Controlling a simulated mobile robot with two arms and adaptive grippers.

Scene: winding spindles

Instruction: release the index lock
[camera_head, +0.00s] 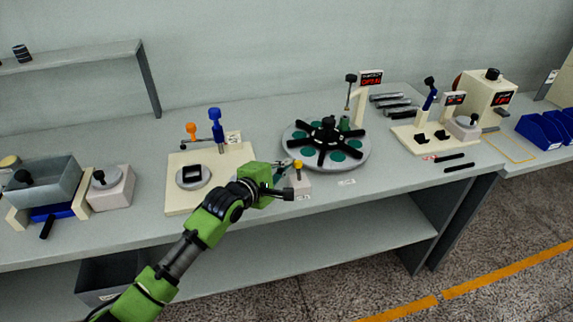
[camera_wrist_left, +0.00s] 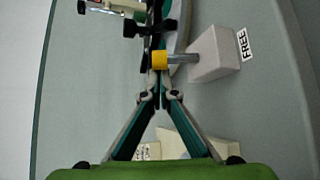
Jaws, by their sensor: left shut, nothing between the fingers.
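A small pale block (camera_head: 300,183) stands at the table's front beside the rotary table. A grey pin with a yellow end, the lock knob (camera_head: 298,163), belongs to it. In the left wrist view the block (camera_wrist_left: 212,56) has a label reading FREE next to it, and its yellow knob (camera_wrist_left: 159,60) lies just beyond my fingertips. My left gripper (camera_head: 287,164) is shut and empty, close to the knob; I cannot tell whether they touch. The left wrist view shows its fingertips (camera_wrist_left: 159,94) together. The rotary table (camera_head: 292,155) carries a black spoked hub. My right gripper is out of view.
A pale plate (camera_head: 177,202) with blue and orange levers lies left of my gripper. A grey bin (camera_head: 45,181) stands at far left. Another pale fixture (camera_head: 405,143), black bars (camera_head: 459,167) and blue bins (camera_head: 540,130) are at right. Bare tabletop lies right of the block.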

